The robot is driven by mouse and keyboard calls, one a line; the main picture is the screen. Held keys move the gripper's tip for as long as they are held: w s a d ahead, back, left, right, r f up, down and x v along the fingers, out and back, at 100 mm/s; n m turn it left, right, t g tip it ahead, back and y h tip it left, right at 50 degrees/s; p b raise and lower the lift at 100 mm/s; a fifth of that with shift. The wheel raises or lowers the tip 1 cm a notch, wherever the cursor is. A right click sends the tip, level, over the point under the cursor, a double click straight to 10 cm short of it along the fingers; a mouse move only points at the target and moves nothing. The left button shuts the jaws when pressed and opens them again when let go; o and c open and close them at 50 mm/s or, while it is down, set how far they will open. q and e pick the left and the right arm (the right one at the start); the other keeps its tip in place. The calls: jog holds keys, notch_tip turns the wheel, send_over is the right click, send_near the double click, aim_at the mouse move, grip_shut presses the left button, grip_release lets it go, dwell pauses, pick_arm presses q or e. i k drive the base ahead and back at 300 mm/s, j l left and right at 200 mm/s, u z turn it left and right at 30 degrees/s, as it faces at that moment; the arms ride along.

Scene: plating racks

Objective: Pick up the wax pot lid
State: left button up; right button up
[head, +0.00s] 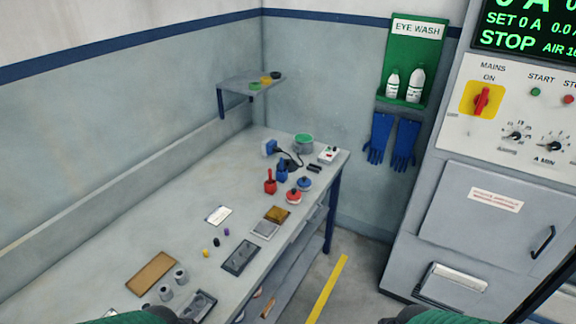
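A grey pot (304,147) stands at the far right end of the workbench, beside a blue device with a black cable. Its round top is green (304,138); at this size I cannot tell whether that green is a lid or wax inside the pot. No separate lid can be clearly picked out on the bench. Neither of my grippers is in view. Only green parts of my own body show at the bottom edge.
The long grey bench (130,230) holds red and blue bottles, a brown board (152,272), small grey cups and trays. A white switch box (328,154) sits right of the pot. A wall shelf (250,84) holds small rolls. A grey control cabinet (480,200) stands right.

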aim_at(289, 164)
jog(key=i+l, duration=0.25)
jog(key=i, duration=0.2)
jog(key=i+l+z, duration=0.1)
jog(key=i+l, duration=0.2)
jog(key=i, duration=0.15)
jog(key=i+l, duration=0.2)
jog(key=i, duration=0.25)
jog(key=i+l+z, duration=0.1)
jog(key=i+l, duration=0.15)
jog(key=i, duration=0.2)
jog(key=i+l, duration=0.2)
jog(key=i, duration=0.25)
jog(key=z, duration=0.05)
